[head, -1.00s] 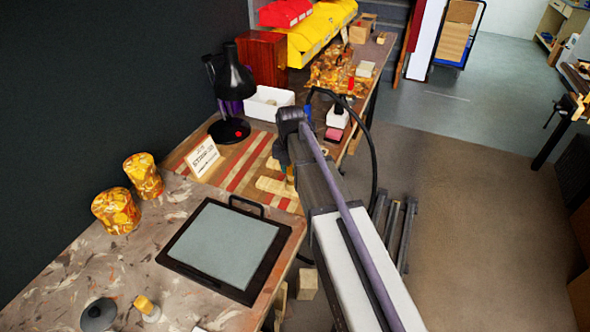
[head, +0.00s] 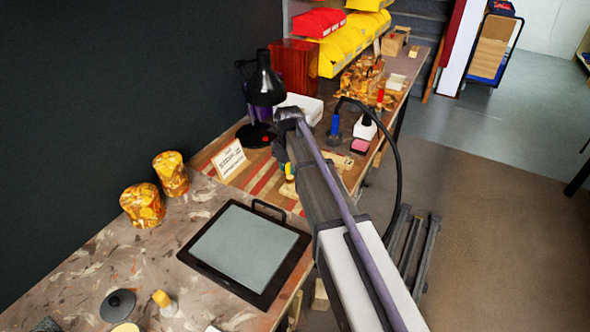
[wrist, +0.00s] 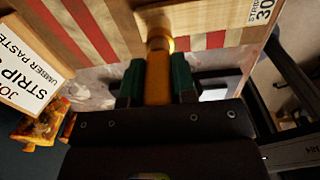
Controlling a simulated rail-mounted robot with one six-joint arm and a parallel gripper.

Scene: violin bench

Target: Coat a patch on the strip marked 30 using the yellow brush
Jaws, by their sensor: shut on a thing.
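My gripper (wrist: 155,82) has green fingers and is shut on the yellow brush (wrist: 158,72), seen by its orange-yellow handle in the wrist view. The brush head is at the top, over or against a pale wooden strip (wrist: 205,20); I cannot tell whether it touches. That strip carries a label reading 30 (wrist: 262,10) at its right end. In the head view my gripper (head: 289,172) is low over the striped bench top, largely hidden by my arm.
A lettered card (head: 230,160) stands left of my gripper, close by; it also fills the left of the wrist view (wrist: 28,65). A black lamp (head: 262,95) and white bin (head: 300,107) stand behind. A dark framed panel (head: 245,250) lies in front.

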